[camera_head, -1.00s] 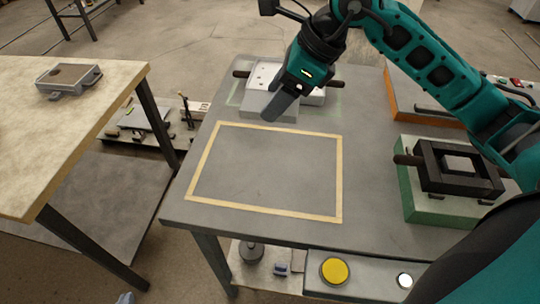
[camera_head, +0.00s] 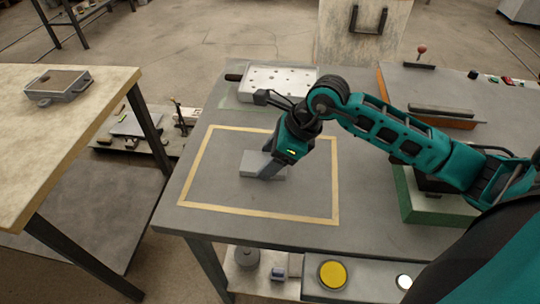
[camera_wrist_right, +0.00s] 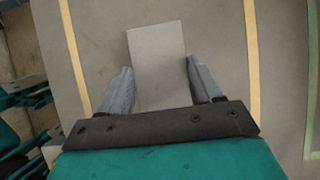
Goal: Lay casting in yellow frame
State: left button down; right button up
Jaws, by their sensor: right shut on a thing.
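The casting (camera_head: 252,160) is a plain light grey block. It is inside the yellow frame (camera_head: 336,185), an outline of yellow strips on the grey table, a little left of its middle. My right gripper (camera_head: 266,174) is shut on the casting, reaching down from the upper right. In the right wrist view the casting (camera_wrist_right: 157,58) lies between the two grey fingers (camera_wrist_right: 160,88), and a yellow strip (camera_wrist_right: 252,60) runs along each side. I cannot tell whether the casting touches the table. My left gripper is not in view.
A white perforated box (camera_head: 285,82) stands behind the frame. A green-sided block (camera_head: 425,207) is at the right, partly hidden by my arm. A yellow button (camera_head: 333,272) is at the front. A pale table (camera_head: 70,140) with a metal mould (camera_head: 57,86) stands left.

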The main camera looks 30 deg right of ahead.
jog(key=shift+r, duration=0.1)
jog(key=o, duration=1.3)
jog(key=shift+c, duration=0.2)
jog(key=shift+r, duration=0.15)
jog(key=v, duration=1.1)
jog(key=shift+s+d+r, duration=0.2)
jog(key=shift+r, duration=0.1)
jog(key=shift+a, duration=0.1)
